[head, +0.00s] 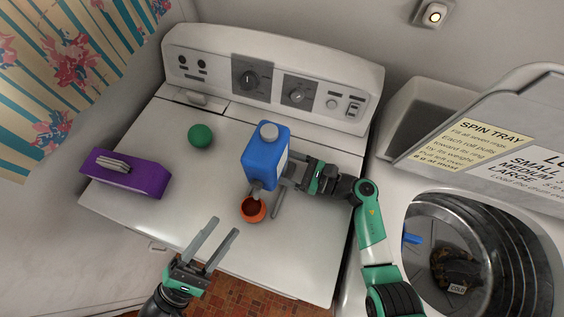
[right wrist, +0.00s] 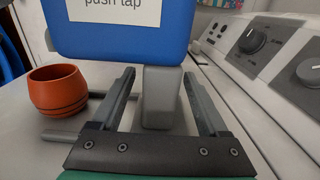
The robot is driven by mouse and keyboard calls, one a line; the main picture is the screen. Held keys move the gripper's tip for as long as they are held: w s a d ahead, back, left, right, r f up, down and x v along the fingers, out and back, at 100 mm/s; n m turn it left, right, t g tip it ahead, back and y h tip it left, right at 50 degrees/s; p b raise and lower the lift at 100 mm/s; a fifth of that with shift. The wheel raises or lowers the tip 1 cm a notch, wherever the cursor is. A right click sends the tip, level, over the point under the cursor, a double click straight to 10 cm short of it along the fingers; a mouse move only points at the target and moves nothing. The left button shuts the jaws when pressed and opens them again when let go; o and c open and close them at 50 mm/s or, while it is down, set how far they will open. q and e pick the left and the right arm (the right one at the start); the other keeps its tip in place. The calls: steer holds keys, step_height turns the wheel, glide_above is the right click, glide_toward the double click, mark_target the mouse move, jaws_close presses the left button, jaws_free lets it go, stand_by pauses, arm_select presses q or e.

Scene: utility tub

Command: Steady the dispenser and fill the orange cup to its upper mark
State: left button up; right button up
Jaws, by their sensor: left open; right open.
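The blue dispenser (head: 262,160), with a grey cap, stands upright on the white machine top. A grey tap (head: 257,187) juts from its lower front. In the right wrist view the cup (right wrist: 58,90) is at the left. My left gripper (head: 225,236) is open and empty, nearer the front edge than the cup. My right gripper (head: 288,172) is open at the dispenser's right. In its wrist view, its fingers lie either side of the grey support (right wrist: 159,98) below the blue body (right wrist: 122,40).
A green ball (head: 200,136) and a purple holder (head: 127,174) are at the left. Grey rods (right wrist: 62,135) lie low near the support and cup. A control panel (head: 270,83) rises behind. An open drum (head: 477,262) is at the right. The machine top's left-middle is clear.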

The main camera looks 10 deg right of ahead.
jaws_close()
stand_by(1.4)
